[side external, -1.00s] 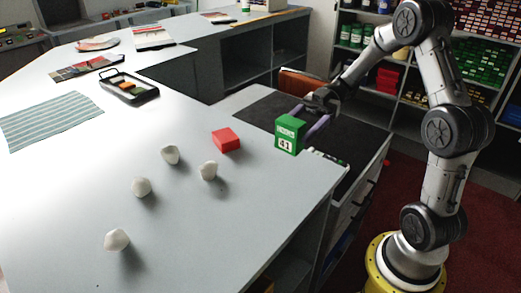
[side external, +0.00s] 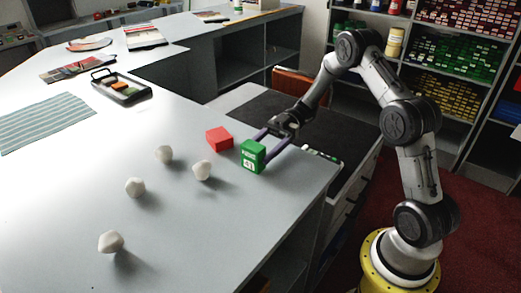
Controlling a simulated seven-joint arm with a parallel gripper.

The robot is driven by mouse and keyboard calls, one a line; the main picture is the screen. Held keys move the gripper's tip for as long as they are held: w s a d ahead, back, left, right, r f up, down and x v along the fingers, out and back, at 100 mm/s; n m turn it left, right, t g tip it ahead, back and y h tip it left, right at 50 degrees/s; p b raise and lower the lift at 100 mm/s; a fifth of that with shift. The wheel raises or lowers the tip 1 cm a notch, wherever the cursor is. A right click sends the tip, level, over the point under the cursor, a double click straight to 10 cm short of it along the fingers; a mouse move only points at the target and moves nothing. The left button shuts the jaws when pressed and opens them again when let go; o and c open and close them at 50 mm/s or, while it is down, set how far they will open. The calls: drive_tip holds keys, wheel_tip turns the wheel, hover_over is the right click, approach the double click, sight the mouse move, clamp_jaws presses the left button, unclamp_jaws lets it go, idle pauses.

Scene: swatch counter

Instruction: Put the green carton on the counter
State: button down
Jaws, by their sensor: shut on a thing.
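The green carton (side external: 252,157) is a small box with a white label reading 41 on its front. My gripper (side external: 266,147) comes from the right and is shut on the carton, with its purple fingers on either side. The carton is upright over the right part of the pale grey counter (side external: 215,235). I cannot tell whether its base touches the surface or is slightly above it.
A red box (side external: 219,139) stands just left of the carton. A striped cloth (side external: 45,122) and a swatch tray (side external: 121,88) lie further back. The counter's front middle is clear.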

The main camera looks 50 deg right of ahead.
drive_tip(key=shift+c, duration=0.2)
unclamp_jaws()
